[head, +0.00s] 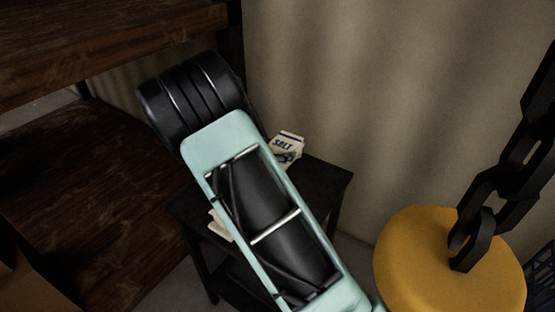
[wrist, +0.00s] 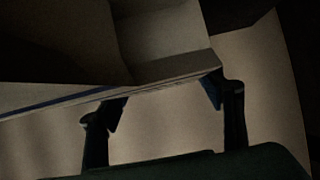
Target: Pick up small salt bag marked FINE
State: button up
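In the head view a cream paper bag with dark "SALT" lettering (head: 287,146) stands on a small dark table, partly hidden by my arm. A second pale item (head: 220,226) shows at the table's left side, mostly hidden; I cannot tell if it is a bag. No FINE mark is readable. My gripper is hidden in the head view. In the wrist view my gripper (wrist: 167,93) has its dark fingers wide apart. A pale folded bag-like thing (wrist: 165,75) with a blue line lies close beyond the fingertips; contact cannot be told.
The small dark table (head: 325,178) stands against a pale wall (head: 400,90). Brown wooden shelves (head: 70,190) are at the left. A yellow rounded weight (head: 420,260) with a heavy dark chain (head: 495,185) is at the right.

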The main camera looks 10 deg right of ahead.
jog(key=c, duration=1.2)
jog(key=shift+w+d+r, duration=0.1)
jog(key=shift+r, duration=0.05)
jog(key=shift+c, duration=0.5)
